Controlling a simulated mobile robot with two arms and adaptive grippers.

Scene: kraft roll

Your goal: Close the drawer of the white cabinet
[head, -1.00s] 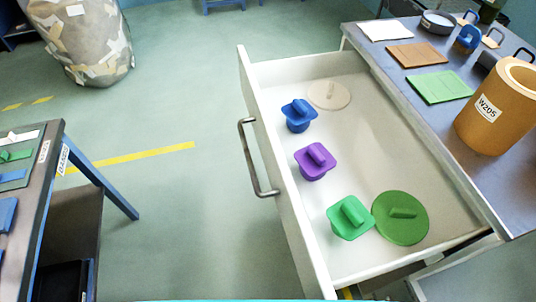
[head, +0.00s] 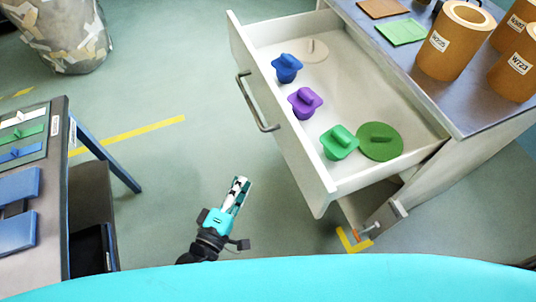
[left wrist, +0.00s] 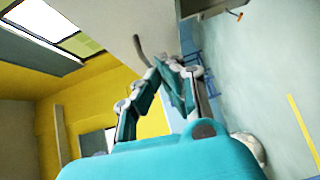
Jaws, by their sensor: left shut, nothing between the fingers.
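The white cabinet (head: 424,170) stands at the right in the head view, and its drawer (head: 352,92) is pulled well out. The drawer's white front has a grey bar handle (head: 257,101) on its left side. My left gripper (head: 240,184) is shut and empty over the floor, in front of and below the drawer front in the picture. It is apart from the handle and the drawer. The left wrist view shows a pale panel with a grey curved bar (left wrist: 141,50), perhaps the drawer front and handle. My right gripper does not show.
The drawer holds blue (head: 287,68), purple (head: 304,102) and green (head: 339,142) lids, a dark green disc (head: 380,142) and a beige one (head: 308,50). Brown rolls (head: 455,42) stand on the cabinet top. A table (head: 62,180) is at left; floor between is clear.

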